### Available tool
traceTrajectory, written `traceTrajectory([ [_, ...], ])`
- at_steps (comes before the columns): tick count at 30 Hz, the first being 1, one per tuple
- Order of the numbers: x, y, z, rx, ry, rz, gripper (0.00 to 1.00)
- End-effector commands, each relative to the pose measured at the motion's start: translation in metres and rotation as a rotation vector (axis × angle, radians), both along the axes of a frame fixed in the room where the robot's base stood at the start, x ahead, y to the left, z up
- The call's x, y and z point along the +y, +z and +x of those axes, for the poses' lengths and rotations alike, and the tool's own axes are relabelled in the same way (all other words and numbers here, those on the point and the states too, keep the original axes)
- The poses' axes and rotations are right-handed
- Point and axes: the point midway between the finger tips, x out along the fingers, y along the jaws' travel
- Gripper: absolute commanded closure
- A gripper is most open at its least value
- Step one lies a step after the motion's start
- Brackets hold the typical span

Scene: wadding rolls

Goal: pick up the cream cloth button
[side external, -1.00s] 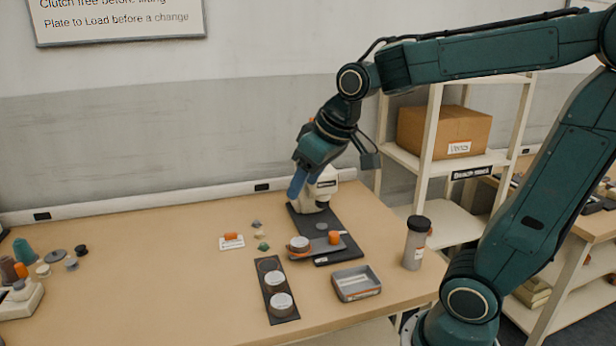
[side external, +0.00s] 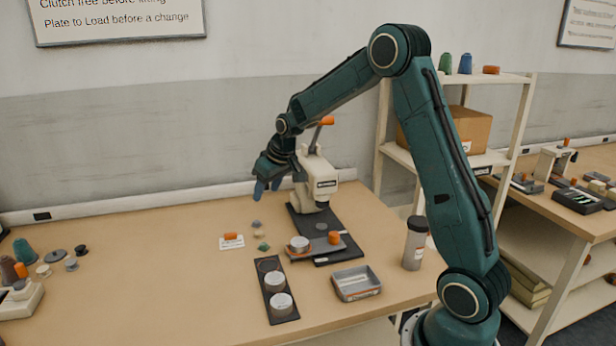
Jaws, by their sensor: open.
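A small cream piece (side external: 259,234), which looks like the cream cloth button, lies on the bench between a grey piece (side external: 256,223) and a green piece (side external: 263,246). It is too small to make out any detail. My gripper (side external: 267,188) has blue fingers and is open and empty. It hangs in the air above and behind these small pieces, left of the cream press, and touches none of them.
The cream press (side external: 318,178) stands close on the right, with a dark base and a sliding plate. A black strip (side external: 286,318) with round pieces, a metal tray (side external: 345,295) and a grey bottle (side external: 413,250) stand in front.

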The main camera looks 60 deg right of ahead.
Motion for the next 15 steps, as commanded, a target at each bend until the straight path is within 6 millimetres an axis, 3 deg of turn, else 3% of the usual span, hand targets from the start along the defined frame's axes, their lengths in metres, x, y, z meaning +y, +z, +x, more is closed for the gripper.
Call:
traceTrajectory([
  [1,-0.01,-0.014,0.005,0.006,-0.009,0.004,0.49],
  [6,-0.035,-0.046,0.02,0.008,-0.025,0.007,0.49],
  [15,-0.051,-0.068,0.028,0.006,-0.034,0.01,0.49],
])
